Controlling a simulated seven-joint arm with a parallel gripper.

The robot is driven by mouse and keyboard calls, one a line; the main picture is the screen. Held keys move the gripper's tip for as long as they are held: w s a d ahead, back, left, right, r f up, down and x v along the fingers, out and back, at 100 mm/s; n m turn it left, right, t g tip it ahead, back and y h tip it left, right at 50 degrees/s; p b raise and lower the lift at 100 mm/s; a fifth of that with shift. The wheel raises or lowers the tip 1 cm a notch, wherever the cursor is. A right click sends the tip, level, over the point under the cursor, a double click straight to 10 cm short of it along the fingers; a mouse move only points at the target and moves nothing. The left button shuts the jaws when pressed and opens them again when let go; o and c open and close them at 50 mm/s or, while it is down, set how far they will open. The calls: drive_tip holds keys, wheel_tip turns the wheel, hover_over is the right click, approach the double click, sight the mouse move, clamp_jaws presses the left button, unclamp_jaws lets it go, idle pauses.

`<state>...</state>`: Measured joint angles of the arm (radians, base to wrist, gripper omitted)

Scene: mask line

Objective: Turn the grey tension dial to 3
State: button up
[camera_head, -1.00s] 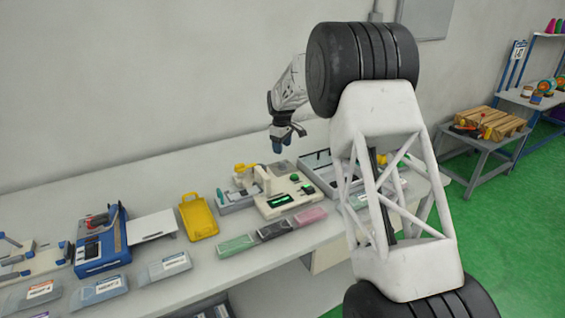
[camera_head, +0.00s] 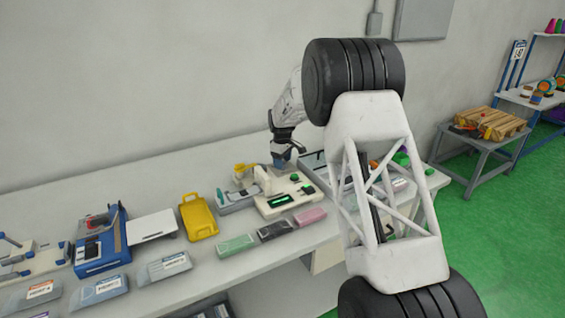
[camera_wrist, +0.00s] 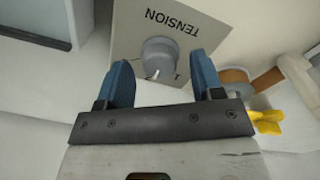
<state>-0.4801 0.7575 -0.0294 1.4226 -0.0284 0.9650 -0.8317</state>
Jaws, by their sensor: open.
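The grey tension dial (camera_wrist: 160,57) shows in the wrist view, on a grey plate (camera_wrist: 128,28) lettered "TENSION", which appears upside down. A white pointer mark sits at the dial's lower edge in that view, near a partly hidden character. My gripper (camera_wrist: 162,80) is open, with its two blue fingers on either side of the dial's near edge. I cannot tell whether they touch it. In the head view my gripper (camera_head: 282,163) is low over the back of the cream machine (camera_head: 290,200), and the dial cannot be made out there.
Yellow part (camera_wrist: 268,120) and an orange-brown spool (camera_wrist: 235,76) lie right of the fingers in the wrist view. On the table, a yellow tray (camera_head: 198,217), green pack (camera_head: 236,244), black pack (camera_head: 275,230) and pink pack (camera_head: 310,216) surround the machine.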

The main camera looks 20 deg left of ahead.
drive_tip(key=shift+f, duration=0.35)
drive_tip(key=c, duration=0.9)
drive_tip(key=shift+m, duration=0.3)
drive_tip(key=m, duration=0.9)
drive_tip(key=shift+m, duration=0.3)
